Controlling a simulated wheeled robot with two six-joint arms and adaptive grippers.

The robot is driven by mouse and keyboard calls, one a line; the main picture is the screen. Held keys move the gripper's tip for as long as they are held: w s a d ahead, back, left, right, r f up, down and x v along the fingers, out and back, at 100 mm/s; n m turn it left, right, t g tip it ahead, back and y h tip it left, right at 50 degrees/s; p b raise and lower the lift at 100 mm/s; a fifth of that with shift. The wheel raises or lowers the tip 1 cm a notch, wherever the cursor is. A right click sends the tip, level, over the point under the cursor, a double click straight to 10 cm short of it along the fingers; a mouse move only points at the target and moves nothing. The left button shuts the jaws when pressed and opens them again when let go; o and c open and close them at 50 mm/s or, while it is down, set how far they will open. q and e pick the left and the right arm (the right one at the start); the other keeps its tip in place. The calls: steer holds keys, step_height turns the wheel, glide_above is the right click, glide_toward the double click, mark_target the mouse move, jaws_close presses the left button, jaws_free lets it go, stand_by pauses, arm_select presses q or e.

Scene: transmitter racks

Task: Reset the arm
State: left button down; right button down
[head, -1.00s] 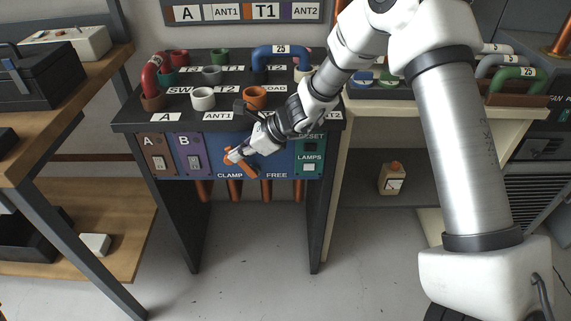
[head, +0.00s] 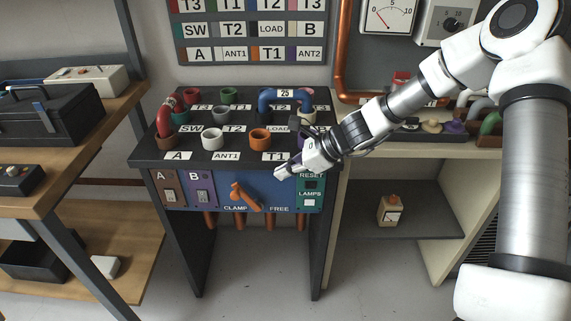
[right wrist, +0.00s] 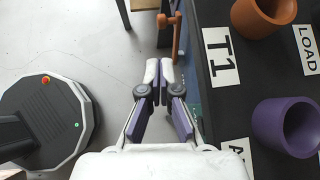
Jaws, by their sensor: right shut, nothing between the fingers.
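My right arm comes in from the right in the head view. Its right gripper (head: 281,173) is shut and empty, in front of the rack's front panel, right of the orange clamp lever (head: 240,193) and apart from it. In the right wrist view the closed fingertips (right wrist: 160,72) are side by side, with the orange lever (right wrist: 176,38) beyond them. The lever sits between the CLAMP and FREE labels, tilted. My left gripper is not in view.
The black rack top (head: 150,154) holds colored sockets, a red U-link (head: 165,117) and a blue U-link (head: 284,97). The front panel has A and B switches and a RESET panel (head: 311,190). A wooden bench (head: 60,185) stands left, a cream shelf (head: 470,160) right.

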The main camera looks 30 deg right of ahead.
steer(key=shift+w+f, duration=0.15)
steer(key=s+a+f+n+g+h+p, duration=0.2)
steer(key=s+f+g+p, duration=0.15)
steer(key=s+f, duration=0.6)
steer(key=s+a+f+n+g+h+p, duration=0.1)
steer(key=s+a+f+n+g+p, duration=0.15)
steer(key=s+f+g, duration=0.45)
steer(key=s+d+f+n+h+p, duration=0.1)
steer(key=s+f+n+h, duration=0.1)
steer(key=s+n, duration=0.55)
steer(key=s+f+n+h+p, duration=0.1)
steer(key=s+f+n+h, duration=0.3)
steer(key=s, duration=0.7)
steer(key=w+n+t, duration=0.1)
steer(key=n, duration=0.2)
steer(key=w+a+r+n+t+y, duration=0.1)
steer(key=w+n, duration=0.1)
steer(key=w+n+t, duration=0.1)
steer(key=n+t, duration=0.1)
steer(key=n, duration=0.1)
steer(key=shift+w+a+r+n+y+b, duration=0.2)
steer(key=shift+w+n+y+b, duration=0.1)
steer(key=shift+y+b, duration=0.1)
